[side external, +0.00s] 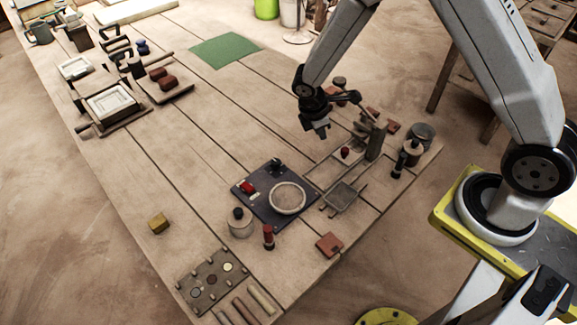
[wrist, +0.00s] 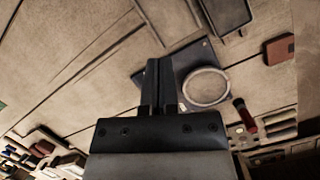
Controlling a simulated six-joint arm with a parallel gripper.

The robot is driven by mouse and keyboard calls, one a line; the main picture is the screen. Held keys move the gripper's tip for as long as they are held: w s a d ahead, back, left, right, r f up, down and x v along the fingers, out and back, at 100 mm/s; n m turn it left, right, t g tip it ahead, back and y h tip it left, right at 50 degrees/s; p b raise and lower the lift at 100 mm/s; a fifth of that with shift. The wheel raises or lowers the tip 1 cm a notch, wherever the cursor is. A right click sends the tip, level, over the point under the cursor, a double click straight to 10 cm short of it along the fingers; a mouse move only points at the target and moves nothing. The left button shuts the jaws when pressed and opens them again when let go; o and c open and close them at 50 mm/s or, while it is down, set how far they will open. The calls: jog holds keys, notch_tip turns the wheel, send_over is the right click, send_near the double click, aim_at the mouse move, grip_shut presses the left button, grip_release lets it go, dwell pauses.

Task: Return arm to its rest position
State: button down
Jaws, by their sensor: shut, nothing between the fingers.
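My gripper (side external: 318,128) hangs above the wooden table (side external: 190,170) in the side view, near the tile press (side external: 374,140), with no contact to the table that I can see. In the wrist view my gripper (wrist: 159,65) has its two fingers together, with nothing between them. The dark plate with a pale ring (side external: 287,198) lies on the table below and in front of the gripper; the ring also shows in the wrist view (wrist: 206,70).
A green mat (side external: 225,49) lies farther back. The table's middle is mostly clear.

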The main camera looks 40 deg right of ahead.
jog(key=s+a+r+m+t+y, duration=0.2)
jog(key=s+r+m+t+y, duration=0.1)
jog(key=s+r+m, duration=0.9)
jog(key=shift+s+r+m, duration=0.15)
jog(key=shift+r+m, duration=0.25)
